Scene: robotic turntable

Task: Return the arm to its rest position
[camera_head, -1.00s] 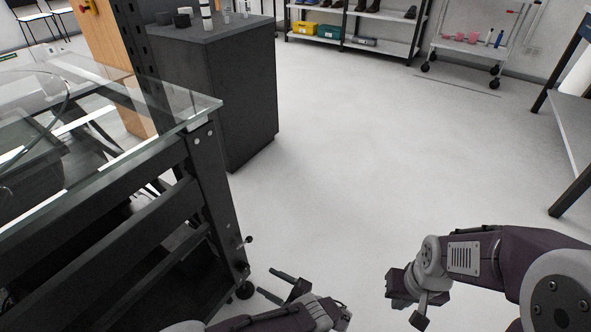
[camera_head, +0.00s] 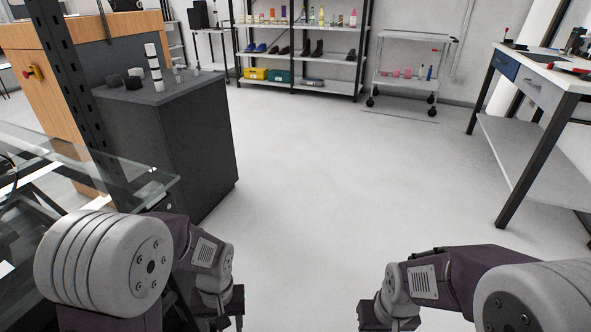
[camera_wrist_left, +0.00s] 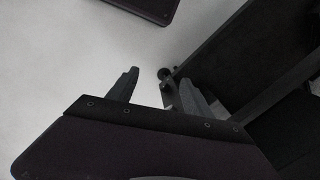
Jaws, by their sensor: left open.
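My left arm is folded up at the lower left of the head view. Its gripper (camera_head: 225,316) points down beside the black table frame. The left wrist view shows its two dark fingers (camera_wrist_left: 158,90) spread apart with nothing between them. My right arm is bent at the lower right. Its gripper (camera_head: 389,318) is cut by the bottom edge, so its fingers are hidden.
A glass-topped black table (camera_head: 160,181) stands close on the left, with a dark cabinet (camera_head: 180,140) behind it. A workbench (camera_head: 545,85) is at right. Shelves (camera_head: 300,55) and a wheeled cart (camera_head: 410,75) stand at the back. The middle floor (camera_head: 330,170) is clear.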

